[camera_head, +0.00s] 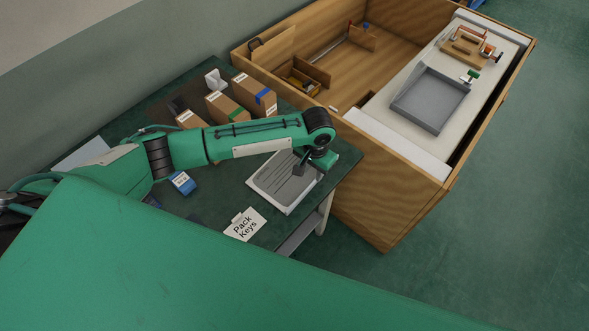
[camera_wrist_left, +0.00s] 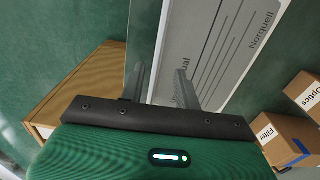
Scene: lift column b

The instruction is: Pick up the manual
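The manual (camera_head: 280,188) is a flat white and grey booklet on the dark green table, near the table's right edge. In the left wrist view the manual (camera_wrist_left: 232,45) shows printed lettering, partly covered by a finger. My left gripper (camera_head: 302,165) is over the manual's right part, pointing down. In the left wrist view the left gripper (camera_wrist_left: 160,72) is open, with one finger in front of the manual and the other past its edge. Whether the fingers touch it I cannot tell. My right gripper is not in view.
A "Pack Keys" card (camera_head: 244,225) and a small blue box (camera_head: 183,182) lie on the table (camera_head: 225,190). Several cardboard boxes (camera_head: 258,95) stand at its back. A large wooden crate (camera_head: 385,185) stands close to the right, holding a grey tray (camera_head: 430,100).

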